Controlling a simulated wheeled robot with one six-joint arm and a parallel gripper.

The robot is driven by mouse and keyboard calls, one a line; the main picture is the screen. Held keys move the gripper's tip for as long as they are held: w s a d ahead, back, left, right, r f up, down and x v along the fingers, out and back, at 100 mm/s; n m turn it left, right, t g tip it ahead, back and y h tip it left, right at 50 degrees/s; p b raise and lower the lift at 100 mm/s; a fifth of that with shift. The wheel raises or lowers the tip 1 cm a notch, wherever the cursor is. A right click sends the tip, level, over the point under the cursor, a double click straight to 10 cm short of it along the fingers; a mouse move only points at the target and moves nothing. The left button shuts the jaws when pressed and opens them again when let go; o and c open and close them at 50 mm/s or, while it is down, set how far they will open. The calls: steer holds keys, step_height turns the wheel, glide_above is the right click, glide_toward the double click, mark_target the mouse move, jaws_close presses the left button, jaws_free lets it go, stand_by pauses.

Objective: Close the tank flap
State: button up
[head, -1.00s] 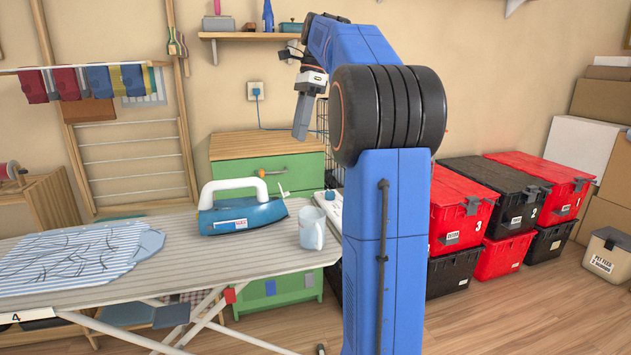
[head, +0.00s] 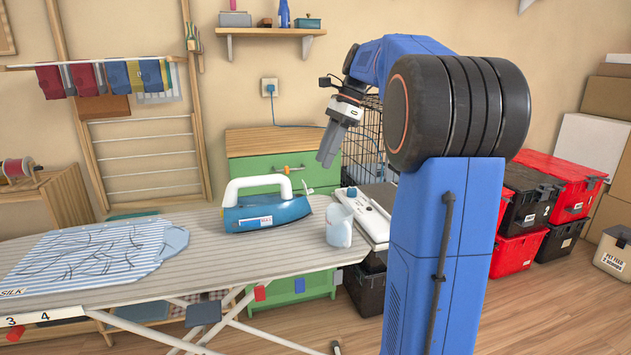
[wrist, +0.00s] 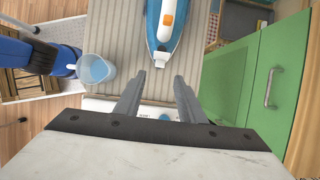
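The blue and white iron (head: 262,214) stands on the striped ironing board (head: 200,247), its nose to the right. A small pale piece (head: 305,188) sticks up at the nose and may be the tank flap; it is too small to be sure. In the wrist view the iron (wrist: 166,28) is at top centre, with an orange part and a pale tip (wrist: 160,61) facing my gripper. My gripper (wrist: 159,78) is open and empty, its two fingers apart. In the head view my gripper (head: 327,160) hangs above and beyond the iron's nose, apart from it.
A translucent cup (head: 339,226) stands right of the iron; a white appliance (head: 366,214) is beside it. Striped cloth (head: 90,255) lies on the board's left. A green cabinet (head: 270,168) stands behind. Red and black totes (head: 565,180) are stacked at right.

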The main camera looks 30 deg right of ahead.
mark_target(311, 190)
steer(key=x, duration=0.8)
steer(key=shift+a, duration=0.1)
jaws_close()
